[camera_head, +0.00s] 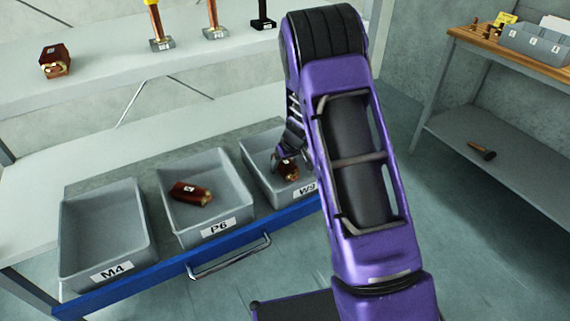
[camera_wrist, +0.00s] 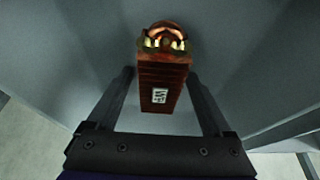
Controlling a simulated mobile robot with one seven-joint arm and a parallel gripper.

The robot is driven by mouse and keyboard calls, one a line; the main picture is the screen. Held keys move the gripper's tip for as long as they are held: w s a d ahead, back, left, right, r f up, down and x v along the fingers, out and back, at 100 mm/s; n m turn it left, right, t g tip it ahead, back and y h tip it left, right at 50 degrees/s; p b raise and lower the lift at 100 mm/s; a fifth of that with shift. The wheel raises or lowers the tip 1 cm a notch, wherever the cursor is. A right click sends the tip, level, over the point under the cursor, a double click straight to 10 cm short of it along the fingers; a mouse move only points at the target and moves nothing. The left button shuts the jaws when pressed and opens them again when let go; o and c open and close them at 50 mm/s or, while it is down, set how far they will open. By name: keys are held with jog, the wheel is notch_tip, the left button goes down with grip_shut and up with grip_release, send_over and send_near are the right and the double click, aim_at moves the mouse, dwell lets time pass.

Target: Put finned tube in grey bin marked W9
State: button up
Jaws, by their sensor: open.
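The finned tube (camera_wrist: 162,78) is a reddish-brown ridged block with a white label and a copper-coloured end with brass-like bits. It lies in the grey bin marked W9 (camera_head: 305,189); it also shows there in the head view (camera_head: 290,171), partly hidden by my gripper. My gripper (camera_head: 283,160) reaches down into that bin. In the wrist view its two fingers are open, one on each side of the tube, with visible gaps. Whether the tube rests flat on the bin floor is hard to tell.
A similar brown part (camera_head: 191,193) lies in the bin marked P6 (camera_head: 218,228). The bin marked M4 (camera_head: 111,271) is empty. Another brown part (camera_head: 55,62) and several stands are on the upper shelf. A wooden-topped bench (camera_head: 520,62) stands at right.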

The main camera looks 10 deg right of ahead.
jog(key=shift+r, duration=0.3)
jog(key=p+v, duration=0.2)
jog(key=v, duration=0.9)
jog(key=shift+r, duration=0.35)
jog(key=shift+s+r, duration=0.1)
